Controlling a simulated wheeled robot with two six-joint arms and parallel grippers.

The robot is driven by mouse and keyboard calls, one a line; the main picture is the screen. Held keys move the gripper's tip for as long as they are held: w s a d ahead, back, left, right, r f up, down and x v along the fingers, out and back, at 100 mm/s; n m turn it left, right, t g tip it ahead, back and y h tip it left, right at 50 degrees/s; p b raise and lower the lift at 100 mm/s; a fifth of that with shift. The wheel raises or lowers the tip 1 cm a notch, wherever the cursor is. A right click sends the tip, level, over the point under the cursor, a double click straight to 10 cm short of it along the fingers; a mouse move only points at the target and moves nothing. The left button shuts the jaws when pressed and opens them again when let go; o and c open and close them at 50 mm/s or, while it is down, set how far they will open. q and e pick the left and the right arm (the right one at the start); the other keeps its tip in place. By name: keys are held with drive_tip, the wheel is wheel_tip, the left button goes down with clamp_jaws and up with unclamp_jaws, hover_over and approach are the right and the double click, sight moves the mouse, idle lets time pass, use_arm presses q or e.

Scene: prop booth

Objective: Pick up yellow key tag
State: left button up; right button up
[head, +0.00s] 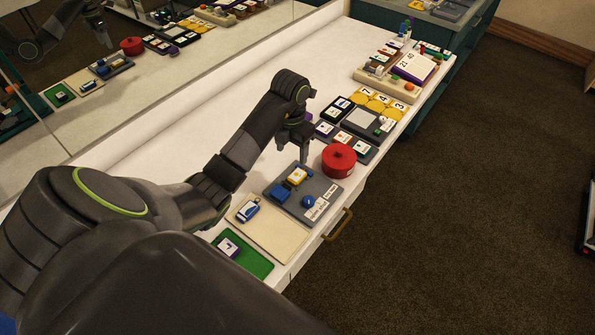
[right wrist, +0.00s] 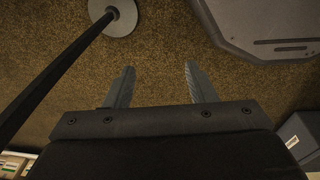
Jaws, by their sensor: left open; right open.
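The yellow key tag (head: 297,175) with a pale label lies on the grey tray (head: 325,190), beside blue objects. My left gripper (head: 304,155) points down just above and behind the tray, apart from the tag. Its jaws are open, though the head view shows them small and partly from the side. My right gripper (right wrist: 158,85) is open and empty above the brown carpet in the right wrist view; no key tag shows there.
A round red tin (head: 338,161) stands at the tray's right, close to my left gripper. A blue tag (head: 248,210) lies on a cream board (head: 270,228). A green mat (head: 255,261) is nearer. Cards and yellow discs (head: 377,105) lie farther along. A mirror lines the back.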

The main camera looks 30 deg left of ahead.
use_arm(q)
drive_tip(key=b, duration=0.4)
hover_over(295, 177)
drive_tip(key=f, duration=0.4)
drive_tip(key=shift+s+a+f, duration=0.1)
drive_tip(key=shift+a+f, duration=0.15)
drive_tip(key=shift+a, duration=0.15)
drive_tip(key=shift+f, duration=0.3)
drive_tip(key=f+b, duration=0.1)
drive_tip(key=f, duration=0.1)
drive_tip(key=d+f+b, duration=0.1)
drive_tip(key=f+b, duration=0.1)
drive_tip(key=shift+f+b, duration=0.2)
drive_tip(key=shift+b, duration=0.1)
drive_tip(key=shift+f, duration=0.3)
drive_tip(key=shift+a, duration=0.1)
use_arm(e)
wheel_tip(295, 177, down, 8)
drive_tip(key=s+d, duration=0.1)
drive_tip(key=shift+f, duration=0.2)
use_arm(q)
drive_tip(key=shift+c, duration=0.3)
use_arm(e)
drive_tip(key=shift+d, duration=0.1)
use_arm(q)
drive_tip(key=c, duration=1)
